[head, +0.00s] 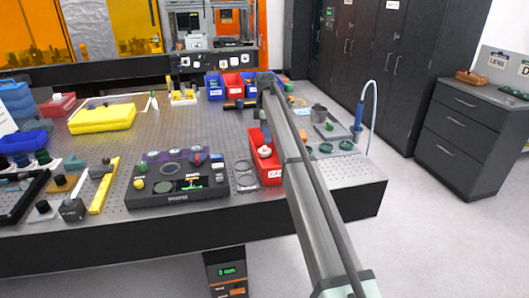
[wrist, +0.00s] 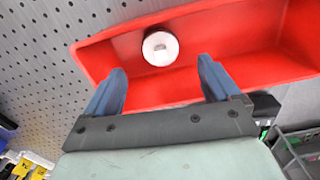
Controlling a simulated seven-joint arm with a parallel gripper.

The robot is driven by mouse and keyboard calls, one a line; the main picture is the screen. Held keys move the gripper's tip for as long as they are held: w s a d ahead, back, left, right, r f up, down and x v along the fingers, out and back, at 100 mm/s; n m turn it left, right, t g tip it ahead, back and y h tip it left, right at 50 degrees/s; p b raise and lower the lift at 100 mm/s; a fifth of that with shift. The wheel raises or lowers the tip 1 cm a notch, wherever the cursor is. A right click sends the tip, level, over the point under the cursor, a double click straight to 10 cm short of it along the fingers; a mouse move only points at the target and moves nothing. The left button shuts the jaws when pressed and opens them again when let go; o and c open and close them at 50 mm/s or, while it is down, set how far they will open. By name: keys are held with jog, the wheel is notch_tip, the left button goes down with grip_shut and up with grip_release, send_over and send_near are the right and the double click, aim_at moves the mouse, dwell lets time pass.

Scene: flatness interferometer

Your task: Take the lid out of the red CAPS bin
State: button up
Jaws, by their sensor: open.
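The red CAPS bin (head: 271,174) stands on the perforated table near its front edge, just left of my arm in the head view. The bin also fills the upper part of the wrist view (wrist: 215,92). A round whitish lid (wrist: 160,47) lies inside it, towards the bin's left end in the wrist view; it also shows in the head view (head: 264,150). My gripper (wrist: 162,72) is open, its two blue fingers apart over the bin. The lid appears between and beyond the fingertips, not held. My gripper's fingers are hidden in the head view.
A black instrument box (head: 176,182) sits left of the bin, with flat rings (head: 243,170) between them. Blue and red bins (head: 232,85) stand farther back. A grey tray (head: 330,130) with dark round parts lies right of my arm. The perforated table (head: 215,125) is mostly clear behind the box.

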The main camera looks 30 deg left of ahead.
aim_at(265, 146)
jog(key=shift+s+a+f, duration=0.1)
jog(key=shift+s+f, duration=0.05)
jog(key=shift+f, duration=3.55)
jog(key=shift+c, duration=0.2)
jog(key=c, duration=1.1)
